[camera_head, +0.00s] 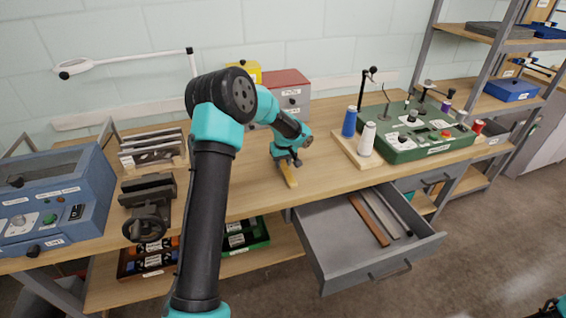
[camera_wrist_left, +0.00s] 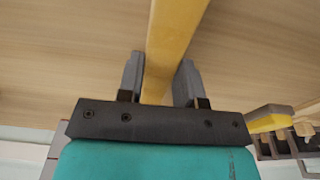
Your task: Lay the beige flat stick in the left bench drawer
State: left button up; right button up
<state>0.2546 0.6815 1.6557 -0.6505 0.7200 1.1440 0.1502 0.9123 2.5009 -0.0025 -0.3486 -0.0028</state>
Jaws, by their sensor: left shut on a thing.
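The beige flat stick (camera_head: 289,175) is over the bench top, behind the open drawer. My left gripper (camera_head: 290,160) is shut on it. In the left wrist view the stick (camera_wrist_left: 172,45) runs between the two fingers of the gripper (camera_wrist_left: 158,85). I cannot tell whether the stick touches the bench. The left bench drawer (camera_head: 345,264) is pulled out, to the right of and below the stick. A brown stick, a pale stick and a dark rod lie inside it. Part of my right arm shows at the bottom right corner, too cut off to read its jaws.
A wooden board (camera_head: 357,156) with blue and white thread cones stands right of the stick, beside a green device (camera_head: 420,141). A red box (camera_head: 287,79) is behind. A dark vise (camera_head: 148,200) and blue box (camera_head: 52,195) stand left. The drawer's left part is clear.

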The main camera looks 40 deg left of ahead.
aim_at(284, 166)
pick_arm(q)
jog(key=shift+f, duration=0.1)
jog(key=o, duration=0.9)
jog(key=shift+o, duration=0.2)
notch_tip(284, 166, up, 12)
jog(key=d, duration=0.1)
jog(key=shift+s, duration=0.45)
jog(key=shift+d, duration=0.1)
jog(key=shift+o, duration=0.5)
